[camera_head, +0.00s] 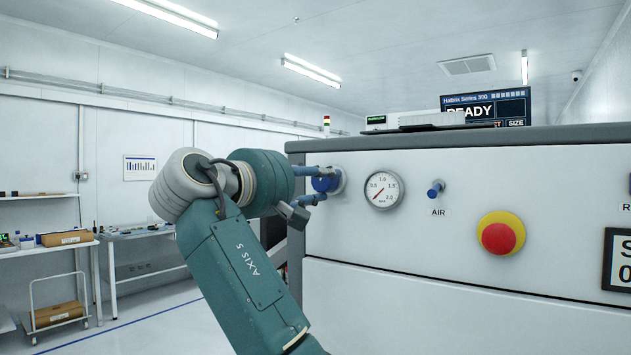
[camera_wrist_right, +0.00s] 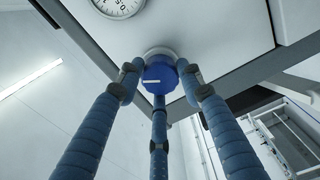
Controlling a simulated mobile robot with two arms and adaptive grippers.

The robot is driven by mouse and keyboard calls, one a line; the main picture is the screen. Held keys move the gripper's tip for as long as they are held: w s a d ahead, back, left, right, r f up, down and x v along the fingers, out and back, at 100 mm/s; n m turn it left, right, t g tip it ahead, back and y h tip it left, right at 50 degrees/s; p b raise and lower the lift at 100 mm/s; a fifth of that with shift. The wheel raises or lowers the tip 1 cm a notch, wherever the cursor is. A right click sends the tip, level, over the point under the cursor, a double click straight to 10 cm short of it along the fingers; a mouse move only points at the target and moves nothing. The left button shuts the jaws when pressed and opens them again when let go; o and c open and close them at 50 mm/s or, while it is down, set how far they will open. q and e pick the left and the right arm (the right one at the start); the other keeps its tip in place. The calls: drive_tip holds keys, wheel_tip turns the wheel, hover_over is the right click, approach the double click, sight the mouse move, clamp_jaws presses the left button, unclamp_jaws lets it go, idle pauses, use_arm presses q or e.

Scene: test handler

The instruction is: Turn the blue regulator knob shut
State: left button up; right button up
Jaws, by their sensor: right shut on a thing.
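The blue regulator knob (camera_head: 324,184) sits on the left end of the machine's white front panel, left of a round pressure gauge (camera_head: 384,189). My right gripper (camera_head: 318,186) reaches it from the left, with its blue fingers around the knob. In the right wrist view the knob (camera_wrist_right: 159,76) has a white mark on its face, and the three fingers of the right gripper (camera_wrist_right: 160,90) close around it. The gauge needle points to the lower left, at the low end of the scale. My left gripper is not in view.
Right of the gauge are a small blue AIR switch (camera_head: 436,188) and a red button on a yellow base (camera_head: 498,235). A screen reading READY (camera_head: 486,108) stands on the machine. A side table (camera_head: 140,232) and a cart (camera_head: 55,312) stand at the left, with open floor between.

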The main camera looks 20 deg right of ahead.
drive_tip(key=n, duration=0.6)
drive_tip(key=shift+d, duration=0.15)
drive_tip(key=shift+n, duration=0.3)
drive_tip(key=o, duration=1.2)
drive_tip(key=shift+c, duration=0.2)
drive_tip(key=shift+d, duration=0.2)
drive_tip(key=shift+s+a, duration=0.1)
drive_tip(key=shift+a, duration=0.2)
drive_tip(key=v, duration=1.1)
drive_tip(key=shift+s, duration=0.25)
